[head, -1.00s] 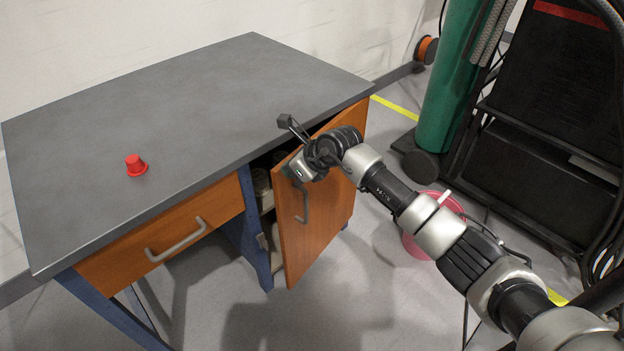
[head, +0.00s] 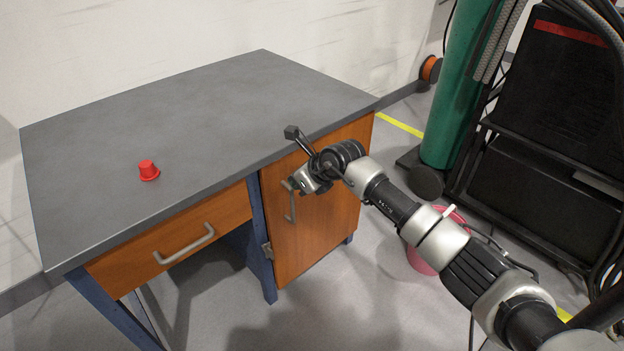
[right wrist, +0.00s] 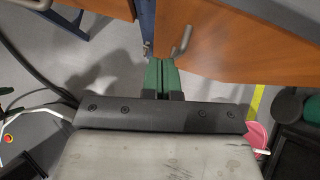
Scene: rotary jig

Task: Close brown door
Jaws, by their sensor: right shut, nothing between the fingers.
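The brown door (head: 318,228) stands under the right end of the bench top. It looks flush or nearly flush with the cabinet front, and no inside shows; I cannot tell whether a thin gap is left. Its grey handle (head: 291,204) is upright near the left edge. My right gripper (head: 288,184) is in front of the door's upper left, near the handle, and partly hidden by its own wrist. In the right wrist view its green fingers (right wrist: 160,76) are together and empty, with the handle (right wrist: 181,41) just beyond. I cannot tell if they touch the door. My left gripper is not in view.
The workbench's grey top (head: 200,125) holds a red cap-like object (head: 148,170). A brown drawer (head: 172,240) with a grey handle is left of the door. A pink bucket (head: 420,260) stands behind my right arm. A green cylinder (head: 455,90) and black cart are at the right.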

